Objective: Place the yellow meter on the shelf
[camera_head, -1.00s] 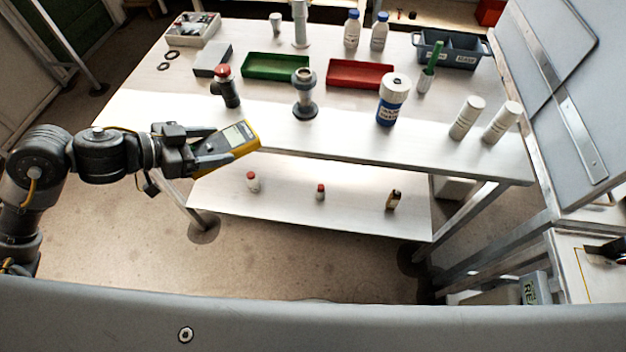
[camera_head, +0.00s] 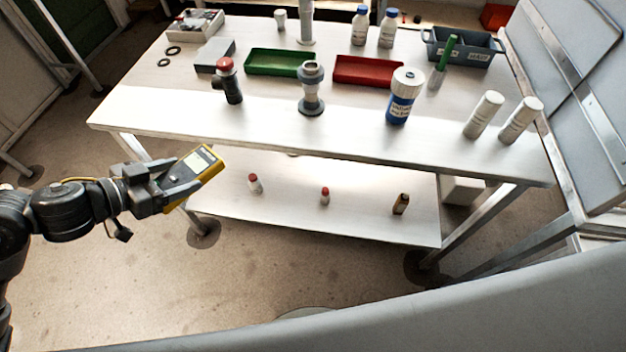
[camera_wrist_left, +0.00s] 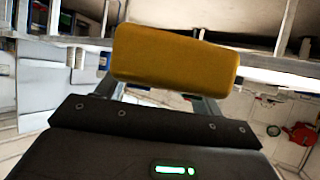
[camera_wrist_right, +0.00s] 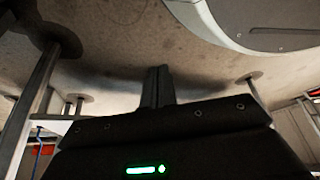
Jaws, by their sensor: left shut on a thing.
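The yellow meter (camera_head: 207,163) has a yellow rim and a grey face with a screen. My left gripper (camera_head: 178,183) is shut on it and holds it tilted, in the air by the table's front left leg, below tabletop height. In the left wrist view the meter's plain yellow side (camera_wrist_left: 175,55) spans the gap between the fingers. The shelf (camera_head: 290,222) is the white lower board under the table, to the right of the meter. My right gripper (camera_wrist_right: 158,88) shows only in its wrist view, its fingers together with nothing visible between them.
Two red-capped bottles (camera_head: 255,184) (camera_head: 325,196) and a brown bottle (camera_head: 401,204) stand apart on the shelf. The shelf's left part is clear. The tabletop (camera_head: 270,125) overhangs it and holds bottles, green and red trays and a blue bin. A table leg (camera_head: 130,147) stands at left.

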